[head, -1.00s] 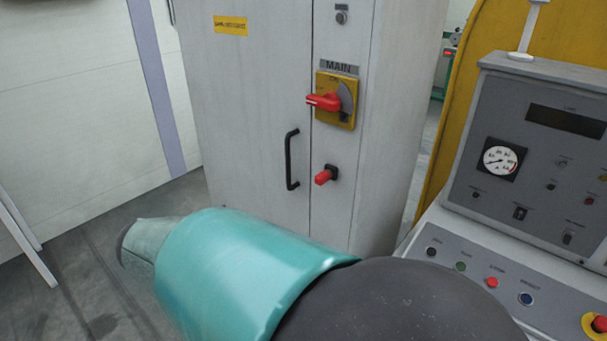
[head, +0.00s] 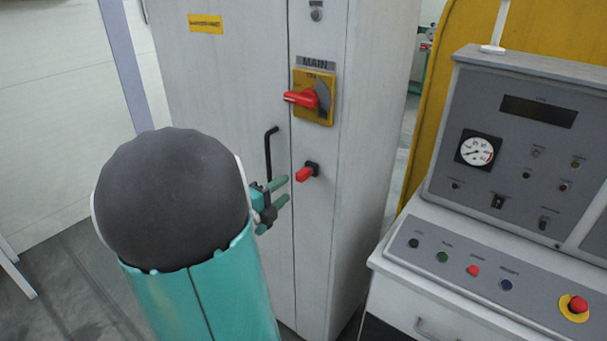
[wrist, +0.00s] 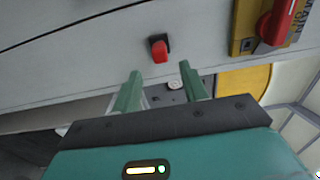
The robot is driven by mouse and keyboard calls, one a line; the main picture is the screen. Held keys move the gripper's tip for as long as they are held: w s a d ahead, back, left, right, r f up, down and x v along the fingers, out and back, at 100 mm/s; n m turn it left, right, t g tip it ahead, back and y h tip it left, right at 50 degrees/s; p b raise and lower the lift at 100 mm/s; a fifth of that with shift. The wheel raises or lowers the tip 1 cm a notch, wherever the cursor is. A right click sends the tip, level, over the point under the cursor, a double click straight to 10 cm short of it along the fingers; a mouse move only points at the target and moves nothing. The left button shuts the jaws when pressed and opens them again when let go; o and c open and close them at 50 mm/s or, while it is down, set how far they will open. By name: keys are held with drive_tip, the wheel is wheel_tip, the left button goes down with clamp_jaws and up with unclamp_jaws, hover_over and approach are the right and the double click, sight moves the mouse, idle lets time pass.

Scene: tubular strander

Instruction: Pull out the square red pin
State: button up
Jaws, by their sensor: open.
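The square red pin (head: 305,174) sticks out of a dark square base on the grey cabinet front, below the MAIN switch and right of the black door handle. My gripper (head: 280,190) is beside the pin, to its left and slightly lower in the head view, its two green fingers apart and empty. In the wrist view, the red pin (wrist: 159,52) lies beyond the fingertips of my gripper (wrist: 162,80), roughly between their lines. A gap shows between the fingertips and the pin.
The red MAIN switch handle (head: 301,98) on its yellow plate is above the pin. The black door handle (head: 268,154) is partly hidden behind my arm and gripper. A control console (head: 480,250) with buttons and a gauge stands to the right.

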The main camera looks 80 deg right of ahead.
sight(298, 179)
drive_tip(key=shift+x, duration=4.5)
clamp_jaws()
drive_tip(key=shift+a, duration=0.1)
drive_tip(key=shift+v, duration=3)
drive_tip(key=shift+w, duration=0.1)
